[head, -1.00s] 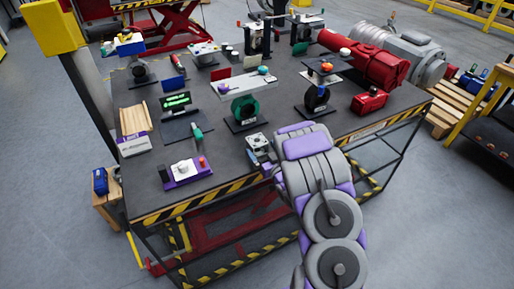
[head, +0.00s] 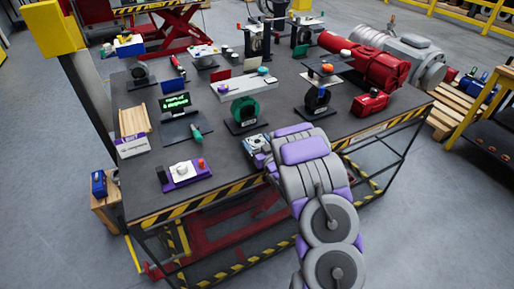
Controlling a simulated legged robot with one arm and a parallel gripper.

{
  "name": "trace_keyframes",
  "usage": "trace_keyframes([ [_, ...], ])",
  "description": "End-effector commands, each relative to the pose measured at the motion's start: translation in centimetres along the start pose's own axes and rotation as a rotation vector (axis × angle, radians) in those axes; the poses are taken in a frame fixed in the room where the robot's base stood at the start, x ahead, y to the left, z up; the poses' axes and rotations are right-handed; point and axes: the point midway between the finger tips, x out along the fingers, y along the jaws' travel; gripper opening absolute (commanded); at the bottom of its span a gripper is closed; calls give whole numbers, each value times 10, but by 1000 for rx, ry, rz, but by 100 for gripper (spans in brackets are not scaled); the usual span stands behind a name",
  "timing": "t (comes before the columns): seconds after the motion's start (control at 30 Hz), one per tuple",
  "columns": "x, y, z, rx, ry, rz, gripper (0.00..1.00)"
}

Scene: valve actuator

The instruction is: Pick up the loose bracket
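A small grey metal piece (head: 254,143), which looks like the loose bracket, is near the front edge of the dark table, below the green ring-shaped valve. My arm reaches up from the bottom right, and its grey and purple wrist covers the area just right of this piece. My gripper (head: 262,160) is at the piece's near side, mostly hidden behind my wrist. I cannot tell whether its fingers touch the piece or how far apart they are.
The table (head: 225,165) has a striped front edge. A green valve (head: 245,109) and a black valve (head: 317,98) stand behind my gripper. A red motor (head: 370,66) is at the back right.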

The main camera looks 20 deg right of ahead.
Motion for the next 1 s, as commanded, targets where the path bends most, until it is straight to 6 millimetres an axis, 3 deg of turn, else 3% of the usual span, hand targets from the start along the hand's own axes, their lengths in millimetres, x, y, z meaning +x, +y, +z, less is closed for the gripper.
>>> trace_keyframes([
  [0.07,0,0,0,0,0,0,77],
  [0.57,0,0,0,0,0,1,29],
  [1.0,0,0,-12,-1,2,0,29],
])
